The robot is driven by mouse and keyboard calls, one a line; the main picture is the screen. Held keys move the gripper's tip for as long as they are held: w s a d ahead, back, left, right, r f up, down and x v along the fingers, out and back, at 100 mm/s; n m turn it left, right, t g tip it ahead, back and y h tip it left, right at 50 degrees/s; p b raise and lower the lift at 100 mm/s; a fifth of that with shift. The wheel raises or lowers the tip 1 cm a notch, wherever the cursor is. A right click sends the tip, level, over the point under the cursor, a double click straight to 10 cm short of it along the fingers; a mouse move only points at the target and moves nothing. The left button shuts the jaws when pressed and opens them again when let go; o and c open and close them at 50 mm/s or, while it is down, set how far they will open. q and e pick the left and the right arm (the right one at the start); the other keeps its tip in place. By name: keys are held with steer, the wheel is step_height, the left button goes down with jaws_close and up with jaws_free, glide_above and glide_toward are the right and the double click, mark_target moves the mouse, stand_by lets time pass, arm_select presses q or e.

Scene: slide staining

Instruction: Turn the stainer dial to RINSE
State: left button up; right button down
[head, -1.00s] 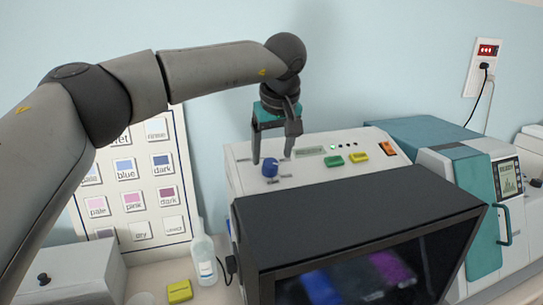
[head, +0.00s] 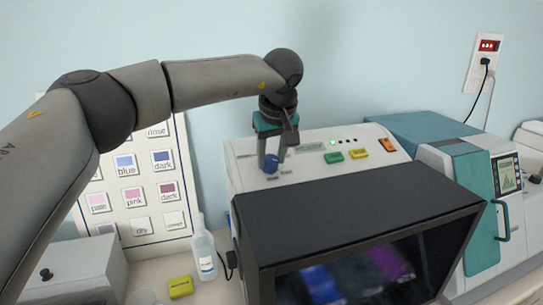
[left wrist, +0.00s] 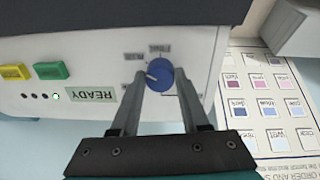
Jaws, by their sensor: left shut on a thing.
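The stainer (head: 315,152) is a white machine with a sloped control panel. Its dial is a round blue knob (head: 271,164), which also shows in the left wrist view (left wrist: 159,75) with a pale pointer mark towards the left. Small labels surround the knob; their words are too blurred to read surely. My left gripper (head: 270,160) reaches down from above and is shut on the dial, one finger at each side (left wrist: 160,88). The panel's display (left wrist: 91,95) reads READY. My right gripper is not in view.
Green (head: 334,157) and yellow (head: 358,153) buttons sit right of the dial. A chart board (head: 140,240), a bottle (head: 204,250) and a yellow block (head: 180,287) are at the left. A teal-doored machine (head: 470,200) is at the right.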

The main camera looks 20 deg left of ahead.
arm_select(q)
jaws_close()
steer(key=shift+n, duration=0.3)
steer(key=n+b, duration=0.1)
steer(key=n, duration=0.3)
steer(key=shift+d+n+b, duration=0.1)
steer(key=shift+n+b, duration=0.2)
steer(key=shift+b, duration=0.05)
steer(key=n+b, duration=0.1)
steer(key=n, duration=0.5)
steer(key=shift+w+b, duration=0.1)
steer(key=shift+b, duration=0.25)
steer(key=n+b, duration=0.1)
steer(key=n, duration=0.5)
steer(key=shift+w+n+y, duration=0.1)
steer(key=shift+n+y, duration=0.2)
steer(key=shift+n, duration=0.1)
steer(key=n+b, duration=0.1)
steer(key=n, duration=0.5)
steer(key=shift+r, duration=0.1)
steer(key=o, duration=0.8)
jaws_free()
